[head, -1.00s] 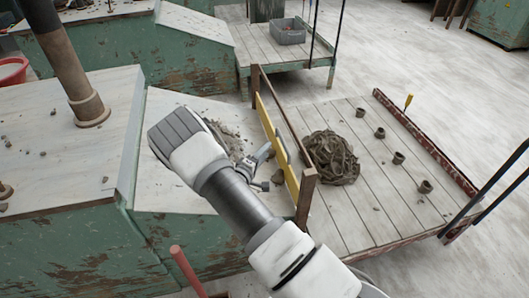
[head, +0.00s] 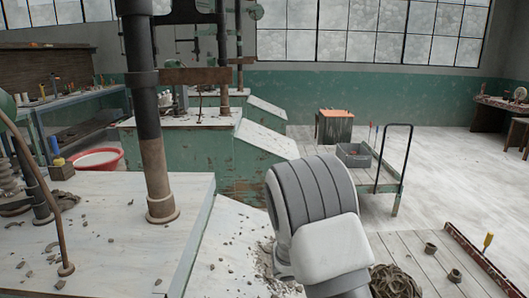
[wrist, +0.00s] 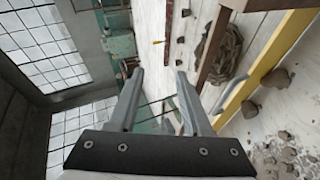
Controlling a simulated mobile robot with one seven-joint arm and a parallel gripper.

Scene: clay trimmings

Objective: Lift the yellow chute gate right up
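The yellow chute gate (wrist: 268,62) shows in the wrist view as a long slanting yellow strip at the right, beside a dark brown frame (wrist: 218,58). My gripper (wrist: 159,72) is open in the wrist view, with nothing between its fingers. The gate lies to the right of the fingers, apart from them in the picture. In the head view the gate and my gripper do not show; my arm fills the lower middle. How high the gate stands in its frame cannot be told.
A heap of clay strips (head: 395,282) lies on the plank table (head: 425,262), with small clay cups near it. Clay crumbs (wrist: 285,158) lie beside the gate. A grey bin (head: 354,154) stands on a farther table. Open floor lies at the right.

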